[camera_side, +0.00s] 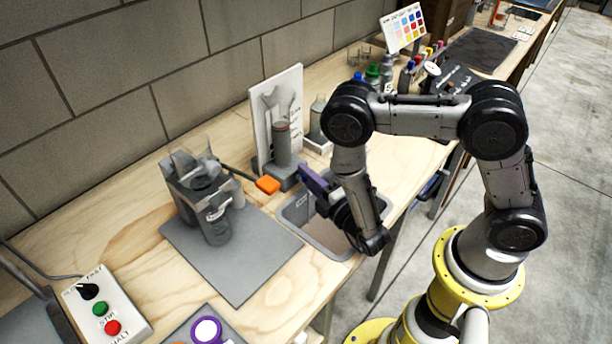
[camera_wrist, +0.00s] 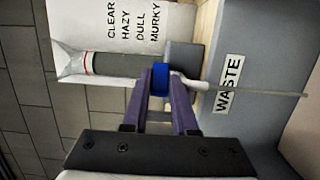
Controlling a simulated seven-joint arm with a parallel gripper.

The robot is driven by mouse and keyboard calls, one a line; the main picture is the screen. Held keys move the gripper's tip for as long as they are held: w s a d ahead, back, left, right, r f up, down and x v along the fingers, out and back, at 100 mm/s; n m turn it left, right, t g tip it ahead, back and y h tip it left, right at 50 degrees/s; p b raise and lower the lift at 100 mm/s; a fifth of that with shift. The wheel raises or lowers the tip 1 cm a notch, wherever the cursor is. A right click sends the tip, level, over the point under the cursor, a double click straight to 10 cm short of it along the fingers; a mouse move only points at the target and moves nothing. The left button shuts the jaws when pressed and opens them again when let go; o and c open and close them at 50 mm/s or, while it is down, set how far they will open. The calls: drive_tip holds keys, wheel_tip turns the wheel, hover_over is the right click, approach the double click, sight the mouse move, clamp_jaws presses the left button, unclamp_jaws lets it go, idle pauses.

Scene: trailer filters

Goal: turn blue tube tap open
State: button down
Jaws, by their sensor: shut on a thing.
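In the wrist view, the blue tap (camera_wrist: 161,77) sits between the purple fingers of my gripper (camera_wrist: 161,90), which is shut on it. The clear tube (camera_wrist: 108,63) holds grey liquid and has a red line near one end. A pale spout (camera_wrist: 195,85) leads from the tap. A thin grey line, like a stream, runs from it past the WASTE label (camera_wrist: 228,84). In the side view, the tube (camera_side: 282,143) stands upright in a grey base. My gripper (camera_side: 308,178) is at its right, and the tap is hidden there.
The waste basin (camera_side: 340,248) lies below my gripper. Bottles (camera_side: 373,75) stand farther back.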

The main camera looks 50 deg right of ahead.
drive_tip(key=shift+n+y, duration=0.5)
drive_tip(key=shift+y, duration=0.3)
drive_tip(key=c, duration=0.7)
unclamp_jaws()
drive_tip(key=s, duration=0.7)
drive_tip(key=shift+s+a, duration=0.25)
drive_tip(key=shift+a, duration=0.15)
